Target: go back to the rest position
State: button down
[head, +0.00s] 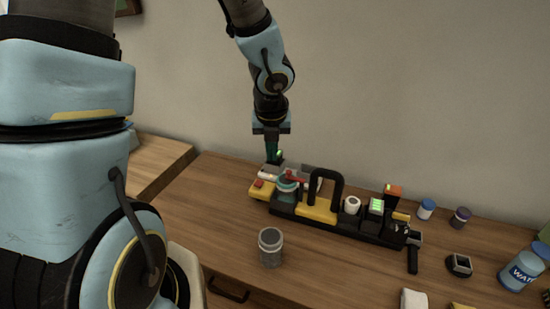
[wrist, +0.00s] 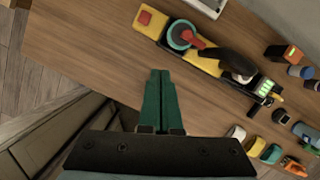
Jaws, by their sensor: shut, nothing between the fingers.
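My gripper (head: 273,156) hangs at the end of my arm in the head view, fingers pointing down, by the left end of the black and yellow device on the table. In the wrist view my gripper (wrist: 160,74) shows two green fingers pressed together with nothing between them. The device (head: 317,212) has a tall black handle, a teal round part with a red lever, and a red button on a yellow block. It also shows in the wrist view (wrist: 207,64), ahead of the fingertips. The fingers appear apart from it; their exact height is unclear.
A clear lidded jar (head: 270,248) stands alone in front of the device. A blue jar (head: 426,210), a purple jar (head: 460,218), a black square item (head: 459,265) and a water bottle (head: 522,270) stand to the right. The tabletop (head: 205,220) is bare at the left front.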

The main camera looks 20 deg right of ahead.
jog(key=shift+s+a+r, duration=0.1)
jog(key=shift+r, duration=0.35)
jog(key=s+a+m+b, duration=0.1)
jog(key=a+m+b, duration=0.1)
jog(key=a+m, duration=0.9)
jog(key=s+a+m+g+b, duration=0.1)
jog(key=a+m+b, duration=0.2)
jog(key=a+m, duration=0.9)
jog(key=m, duration=1.1)
jog(key=shift+a+f+y, duration=0.25)
jog(key=shift+a+y, duration=0.05)
jog(key=shift+y, duration=0.1)
